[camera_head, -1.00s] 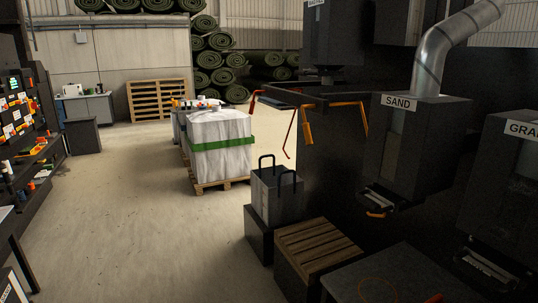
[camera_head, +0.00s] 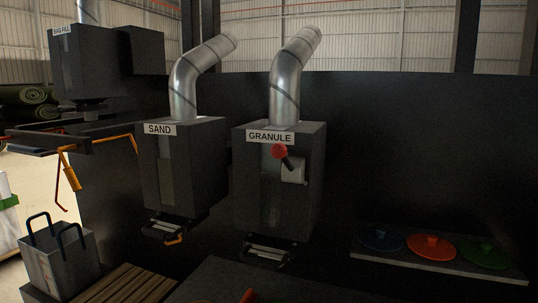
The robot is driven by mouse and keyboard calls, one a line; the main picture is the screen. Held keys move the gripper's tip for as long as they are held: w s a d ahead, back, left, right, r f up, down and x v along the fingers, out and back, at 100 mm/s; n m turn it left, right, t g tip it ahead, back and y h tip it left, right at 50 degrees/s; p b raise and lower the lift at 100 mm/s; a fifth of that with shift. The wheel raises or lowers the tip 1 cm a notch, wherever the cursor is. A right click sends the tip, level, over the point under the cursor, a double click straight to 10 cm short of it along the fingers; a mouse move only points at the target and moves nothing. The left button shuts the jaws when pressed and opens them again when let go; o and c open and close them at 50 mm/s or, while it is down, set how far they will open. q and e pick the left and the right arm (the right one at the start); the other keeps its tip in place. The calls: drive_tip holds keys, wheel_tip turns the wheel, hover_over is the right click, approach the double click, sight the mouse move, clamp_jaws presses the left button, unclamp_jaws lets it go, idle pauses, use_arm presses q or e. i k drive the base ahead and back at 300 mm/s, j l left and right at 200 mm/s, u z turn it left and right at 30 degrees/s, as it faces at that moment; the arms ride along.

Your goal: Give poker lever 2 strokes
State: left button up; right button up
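No part is labelled as the poker lever. A lever with a red ball knob (camera_head: 280,152) and a short dark arm sticks out from a pale bracket plate (camera_head: 293,171) on the front of the dark hopper box marked GRANULE (camera_head: 262,190). The dark box marked SAND (camera_head: 190,170) stands to its left, and I see no such knob on its visible faces. An orange handle (camera_head: 174,239) shows below the SAND box. Neither of my grippers is in view.
A shelf (camera_head: 440,262) at right holds blue, orange and green lids. A grey bin with dark handles (camera_head: 60,262) and a wooden slatted top (camera_head: 125,285) stand at lower left. A dark tabletop (camera_head: 215,280) is at the bottom. Orange-handled bars (camera_head: 70,172) jut out at left.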

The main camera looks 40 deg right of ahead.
sight(278, 150)
drive_tip(key=z, duration=1.2)
